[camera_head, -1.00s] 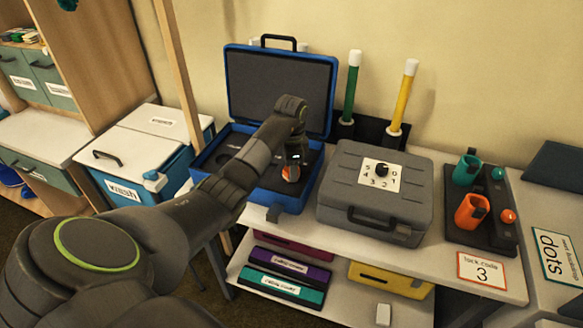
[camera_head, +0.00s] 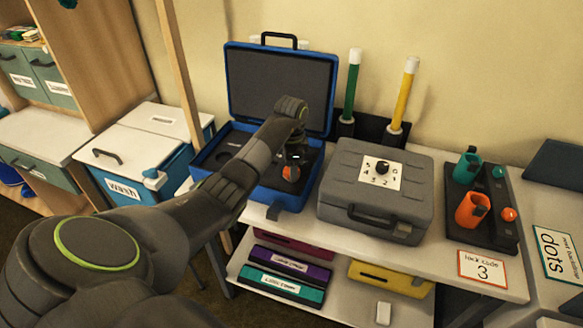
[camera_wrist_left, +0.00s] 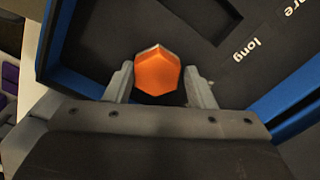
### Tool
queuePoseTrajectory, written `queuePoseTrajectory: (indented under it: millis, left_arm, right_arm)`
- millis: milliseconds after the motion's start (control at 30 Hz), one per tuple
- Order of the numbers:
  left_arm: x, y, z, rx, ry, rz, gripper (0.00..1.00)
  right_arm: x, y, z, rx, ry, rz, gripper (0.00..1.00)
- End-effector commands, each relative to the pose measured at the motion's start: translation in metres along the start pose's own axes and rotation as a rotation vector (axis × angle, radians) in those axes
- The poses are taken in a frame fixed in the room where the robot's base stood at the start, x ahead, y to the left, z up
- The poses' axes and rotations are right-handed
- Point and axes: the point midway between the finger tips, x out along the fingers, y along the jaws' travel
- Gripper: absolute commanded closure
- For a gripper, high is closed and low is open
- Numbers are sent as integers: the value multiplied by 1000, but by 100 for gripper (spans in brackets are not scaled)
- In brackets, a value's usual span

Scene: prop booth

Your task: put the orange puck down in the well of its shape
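The orange puck (camera_head: 290,173) is six-sided and sits between the fingers of my left gripper (camera_head: 293,165), over the right part of the open blue case (camera_head: 281,198). In the left wrist view the puck (camera_wrist_left: 158,72) lies between the two grey fingertips of the gripper (camera_wrist_left: 159,85), which appear closed on its sides. The case's dark insert (camera_wrist_left: 100,50) fills the background, with a dark angular recess (camera_wrist_left: 205,18) and the words "long" and part of "are". The well beneath the puck is hidden. My right gripper is in neither view.
The blue lid (camera_head: 280,85) stands open behind my gripper. A grey case with a dial (camera_head: 375,205) is close on the right. Green and yellow rods (camera_head: 408,90) stand behind it. A white-topped blue cooler (camera_head: 130,160) is on the left.

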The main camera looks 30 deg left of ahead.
Motion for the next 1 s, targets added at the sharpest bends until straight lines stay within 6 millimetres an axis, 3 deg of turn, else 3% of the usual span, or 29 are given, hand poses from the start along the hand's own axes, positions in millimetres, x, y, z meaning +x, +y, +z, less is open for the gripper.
queuePoseTrajectory:
  millis: [33,567,667,933,967,1000]
  left_arm:
    - [12,9,2,0,-9,32,37]
    - [5,10,1,1,-9,39,37]
    - [-6,9,1,2,-8,34,37]
    - [-73,4,0,2,-3,19,37]
    - [-81,4,0,1,-5,20,37]
    - [-93,4,1,0,-6,23,37]
  right_arm:
    - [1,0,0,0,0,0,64]
    - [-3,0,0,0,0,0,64]
    - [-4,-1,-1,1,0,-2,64]
    - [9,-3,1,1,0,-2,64]
    - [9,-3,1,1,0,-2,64]
    - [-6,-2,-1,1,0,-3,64]
